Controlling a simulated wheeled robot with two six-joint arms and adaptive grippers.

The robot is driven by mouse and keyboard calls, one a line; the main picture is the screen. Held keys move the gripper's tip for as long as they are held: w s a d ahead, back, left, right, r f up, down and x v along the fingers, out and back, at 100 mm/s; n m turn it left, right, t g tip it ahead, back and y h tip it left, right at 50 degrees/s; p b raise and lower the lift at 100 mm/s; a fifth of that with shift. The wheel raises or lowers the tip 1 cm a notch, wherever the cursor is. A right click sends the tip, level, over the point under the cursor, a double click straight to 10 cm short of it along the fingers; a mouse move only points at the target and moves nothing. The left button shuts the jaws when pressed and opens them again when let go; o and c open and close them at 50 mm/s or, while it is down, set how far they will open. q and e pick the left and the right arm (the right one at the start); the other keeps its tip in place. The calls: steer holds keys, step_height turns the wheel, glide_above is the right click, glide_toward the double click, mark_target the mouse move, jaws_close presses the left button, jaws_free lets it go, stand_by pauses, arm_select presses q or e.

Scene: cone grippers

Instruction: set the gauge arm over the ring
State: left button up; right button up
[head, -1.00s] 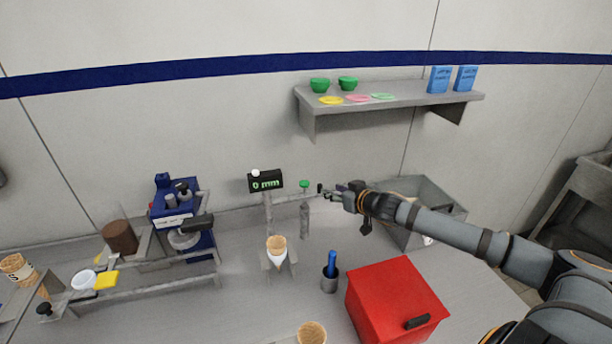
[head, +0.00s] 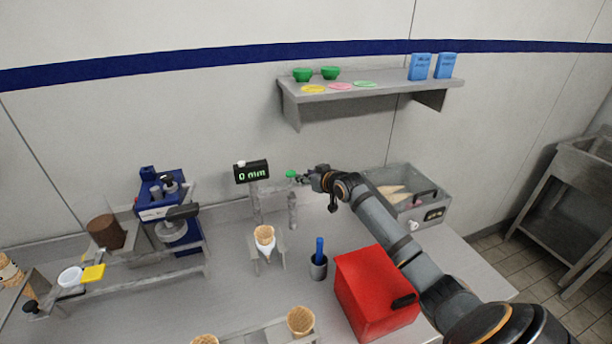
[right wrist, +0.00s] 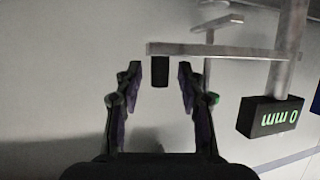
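The gauge display (head: 251,172) reads "0 mm" and stands on a post behind the paper-wrapped cone (head: 264,244) in its holder. In the right wrist view the display (right wrist: 270,117) appears upside down at the right. A grey bar (right wrist: 215,50), apparently the gauge arm, crosses above the fingers, with a black grip (right wrist: 160,71) at its end. My right gripper (head: 303,179) is beside the green knob (head: 291,174). Its fingers (right wrist: 157,78) are open, with the grip between them and gaps on both sides. I cannot make out the ring for certain. My left gripper is not in view.
A red box (head: 372,292) stands below my right arm, with a dark cup (head: 318,268) holding a blue-handled tool beside it. A grey bin (head: 418,177) is behind the arm. A blue machine (head: 168,205) stands left. A wall shelf (head: 380,90) hangs above.

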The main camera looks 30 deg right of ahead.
steer(key=shift+w+f, duration=0.1)
steer(key=shift+w, duration=0.05)
steer(key=shift+c, duration=0.4)
jaws_close()
